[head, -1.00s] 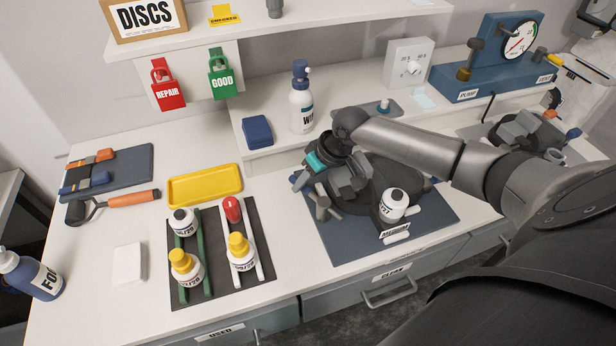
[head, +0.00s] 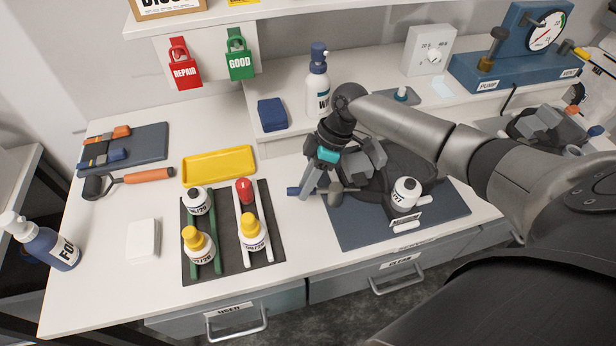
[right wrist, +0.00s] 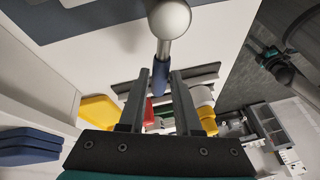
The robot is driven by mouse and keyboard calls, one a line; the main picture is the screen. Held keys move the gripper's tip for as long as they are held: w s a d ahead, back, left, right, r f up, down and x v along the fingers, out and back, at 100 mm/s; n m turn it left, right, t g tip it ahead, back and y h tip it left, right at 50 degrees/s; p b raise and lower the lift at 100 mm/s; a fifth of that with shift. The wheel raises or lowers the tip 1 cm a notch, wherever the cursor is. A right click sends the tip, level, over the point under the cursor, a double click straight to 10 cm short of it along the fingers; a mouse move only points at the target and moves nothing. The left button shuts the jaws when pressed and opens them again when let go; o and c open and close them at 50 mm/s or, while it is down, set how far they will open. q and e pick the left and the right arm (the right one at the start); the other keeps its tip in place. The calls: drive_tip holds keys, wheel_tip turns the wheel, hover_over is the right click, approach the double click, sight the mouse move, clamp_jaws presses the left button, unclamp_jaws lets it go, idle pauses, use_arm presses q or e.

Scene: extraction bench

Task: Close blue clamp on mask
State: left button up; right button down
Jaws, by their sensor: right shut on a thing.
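The dark mask (head: 408,160) with grey blocks on it lies on a dark blue mat (head: 352,235) in the middle of the bench. My right gripper (head: 307,190) is at the mask's left side, pointing down. It is shut on the blue clamp handle (head: 293,190), which sticks out to the left. In the right wrist view the blue handle (right wrist: 160,78) lies between the two fingers, beside a rounded grey knob (right wrist: 169,19). The gripper and arm hide part of the mask and the clamp's base.
A rack with several bottles (head: 254,232) and a yellow tray (head: 218,166) stand left of the mat. A spray bottle (head: 318,85) and a blue block (head: 272,114) are on the raised shelf behind.

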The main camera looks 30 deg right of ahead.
drive_tip(key=shift+s+a+n+g, duration=0.2)
drive_tip(key=shift+s+n+g, duration=0.15)
drive_tip(key=shift+n, duration=0.3)
drive_tip(key=shift+s+a+n+g, duration=0.15)
drive_tip(key=shift+s+n+g, duration=0.15)
drive_tip(key=shift+n, duration=0.35)
drive_tip(key=shift+s, duration=0.15)
drive_tip(key=c, duration=0.6)
unclamp_jaws()
drive_tip(key=v, duration=1.5)
drive_tip(key=shift+r, duration=0.1)
